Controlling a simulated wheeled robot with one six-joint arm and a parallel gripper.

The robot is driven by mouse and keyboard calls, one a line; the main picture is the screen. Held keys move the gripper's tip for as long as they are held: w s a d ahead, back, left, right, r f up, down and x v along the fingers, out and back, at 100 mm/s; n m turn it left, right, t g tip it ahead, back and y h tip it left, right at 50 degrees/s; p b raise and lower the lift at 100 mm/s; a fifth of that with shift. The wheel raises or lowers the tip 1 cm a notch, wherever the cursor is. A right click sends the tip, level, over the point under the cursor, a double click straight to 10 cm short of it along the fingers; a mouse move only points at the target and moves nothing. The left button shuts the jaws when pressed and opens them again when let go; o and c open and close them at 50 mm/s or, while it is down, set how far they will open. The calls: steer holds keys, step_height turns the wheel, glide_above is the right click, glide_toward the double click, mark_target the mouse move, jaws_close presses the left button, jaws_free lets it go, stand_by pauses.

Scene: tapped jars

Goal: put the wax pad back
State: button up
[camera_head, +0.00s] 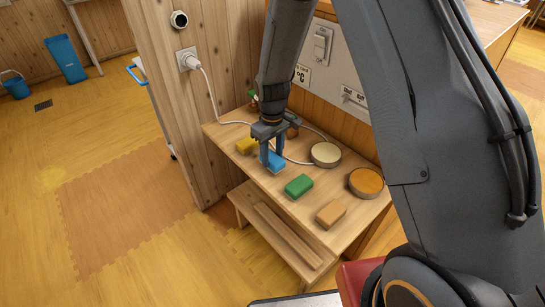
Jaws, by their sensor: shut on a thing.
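My gripper (271,158) points down over the wooden bench (232,135), with its two fingers closed on a blue block (277,165). The block is at or just above the bench top; I cannot tell whether it touches. A yellow block (246,146) lies to its left, and a green block (299,186) and a tan-orange block (331,214) lie to its right, nearer the front. I cannot tell by sight which block is the wax pad.
A cream-topped round jar (325,154) and an orange-topped one (366,182) stand along the back right. A brown round thing (292,131) is partly hidden behind my gripper. A white cord (208,93) runs from the wall socket (188,60) across the bench.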

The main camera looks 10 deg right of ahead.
mark_target(272, 157)
steer(key=shift+f, duration=0.85)
steer(key=o, duration=1)
steer(key=shift+r, duration=0.1)
step_height(272, 157, up, 11)
steer(key=b, duration=0.2)
steer(key=s+d+r+m, duration=0.2)
steer(key=s+d, duration=0.3)
steer(key=s, duration=0.5)
steer(key=s+d+r+m, duration=0.3)
steer(key=s+d, duration=0.3)
steer(key=s, duration=0.4)
steer(key=shift+s+d+r+m+t, duration=0.3)
steer(key=shift+s+m, duration=0.05)
steer(key=shift+m, duration=0.55)
